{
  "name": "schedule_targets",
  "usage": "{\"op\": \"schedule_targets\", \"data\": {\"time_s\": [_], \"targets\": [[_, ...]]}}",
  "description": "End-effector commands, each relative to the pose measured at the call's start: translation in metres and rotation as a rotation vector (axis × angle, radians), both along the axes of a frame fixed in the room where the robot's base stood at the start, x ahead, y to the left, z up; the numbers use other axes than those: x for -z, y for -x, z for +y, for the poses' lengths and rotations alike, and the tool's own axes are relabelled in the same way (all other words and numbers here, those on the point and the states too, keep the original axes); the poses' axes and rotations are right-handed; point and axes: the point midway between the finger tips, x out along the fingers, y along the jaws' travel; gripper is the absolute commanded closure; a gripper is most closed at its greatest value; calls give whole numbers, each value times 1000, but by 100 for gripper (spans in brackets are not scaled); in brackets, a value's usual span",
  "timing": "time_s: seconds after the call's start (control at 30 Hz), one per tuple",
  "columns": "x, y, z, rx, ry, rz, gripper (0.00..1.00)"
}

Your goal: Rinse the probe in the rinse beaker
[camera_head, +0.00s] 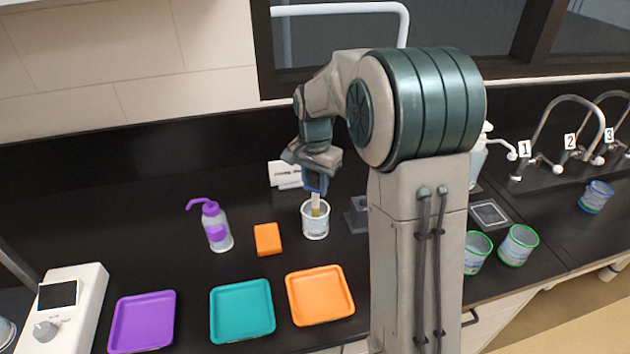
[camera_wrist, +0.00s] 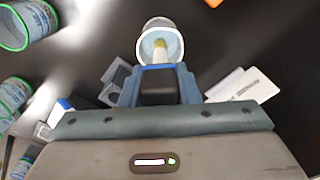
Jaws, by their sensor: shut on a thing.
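My gripper (camera_head: 315,182) is shut on the probe (camera_head: 316,203), a slim pale stick with a yellow lower part, and points down. A clear beaker with a white rim (camera_head: 315,228) stands upright on the black bench directly beneath it. The probe's yellow end overlaps the beaker's mouth; I cannot tell how deep it reaches. In the wrist view, the probe's yellow part (camera_wrist: 160,48) runs from between the blue fingers of my gripper (camera_wrist: 158,72) into the outline of the beaker (camera_wrist: 160,24). The probe's upper part is hidden by the gripper.
A grey holder (camera_head: 356,216) stands close right of the beaker, a white card (camera_head: 285,174) behind it. An orange block (camera_head: 267,239) and purple-capped bottle (camera_head: 216,226) are left. Purple (camera_head: 142,321), teal (camera_head: 242,311) and orange (camera_head: 320,295) trays lie in front. Green-rimmed beakers (camera_head: 518,246) stand right.

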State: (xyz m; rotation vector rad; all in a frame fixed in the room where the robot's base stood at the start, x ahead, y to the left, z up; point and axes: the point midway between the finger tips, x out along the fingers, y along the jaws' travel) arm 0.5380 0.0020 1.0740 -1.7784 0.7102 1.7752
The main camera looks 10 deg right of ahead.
Motion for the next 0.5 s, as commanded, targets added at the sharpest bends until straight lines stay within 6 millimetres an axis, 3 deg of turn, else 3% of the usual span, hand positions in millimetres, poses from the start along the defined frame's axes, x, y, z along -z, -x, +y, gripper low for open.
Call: {"op": "schedule_targets", "data": {"time_s": [0.5], "targets": [[28, 0, 0, 0, 0, 0, 91]]}}
